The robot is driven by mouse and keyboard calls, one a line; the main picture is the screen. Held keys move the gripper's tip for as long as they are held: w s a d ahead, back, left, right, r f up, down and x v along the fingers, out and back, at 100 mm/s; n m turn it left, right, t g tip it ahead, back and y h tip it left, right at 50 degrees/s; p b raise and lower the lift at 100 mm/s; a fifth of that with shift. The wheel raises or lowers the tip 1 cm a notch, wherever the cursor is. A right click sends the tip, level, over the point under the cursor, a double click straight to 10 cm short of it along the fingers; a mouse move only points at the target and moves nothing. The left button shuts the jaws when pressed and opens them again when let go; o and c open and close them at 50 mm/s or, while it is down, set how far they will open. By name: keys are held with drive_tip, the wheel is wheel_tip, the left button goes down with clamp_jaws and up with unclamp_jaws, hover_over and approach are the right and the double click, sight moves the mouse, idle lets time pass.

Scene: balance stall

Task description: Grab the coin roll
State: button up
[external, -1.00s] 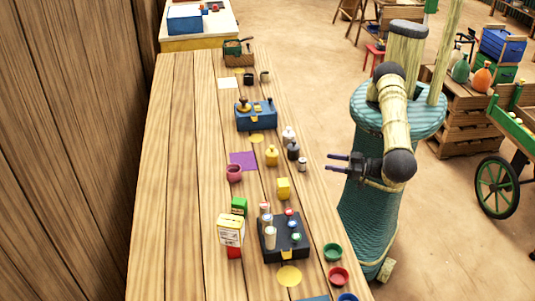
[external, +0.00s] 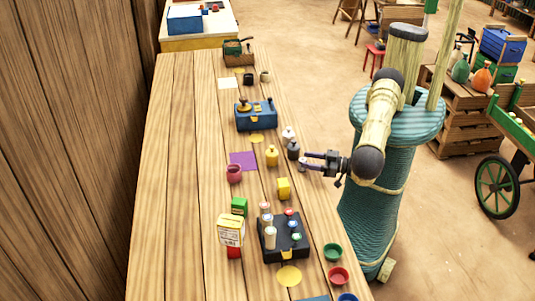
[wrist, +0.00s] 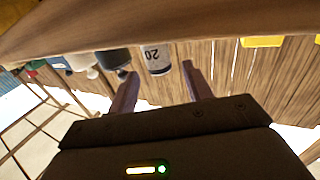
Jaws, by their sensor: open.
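The coin roll (wrist: 156,58) is a small pale grey cylinder marked "20". It stands upright near the table's edge. In the wrist view it is just ahead of my fingertips, between their lines. My gripper (wrist: 158,76) is open, with one dark purple finger to each side and nothing held. In the external view my gripper (external: 307,161) reaches level over the table's right edge and its fingers partly hide the coin roll. I cannot tell whether a finger touches it.
A dark bottle (external: 293,150) stands close beside the coin roll, with a white bottle (external: 288,134) behind it. A black tray (external: 268,251) with several cylinders stands nearer the camera.

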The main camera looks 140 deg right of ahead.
sight(303, 159)
drive_tip(key=x, duration=0.3)
drive_tip(key=shift+f, duration=0.15)
idle(0.3)
clamp_jaws()
wheel_tip(303, 159, up, 10)
drive_tip(key=p, duration=0.5)
idle(0.7)
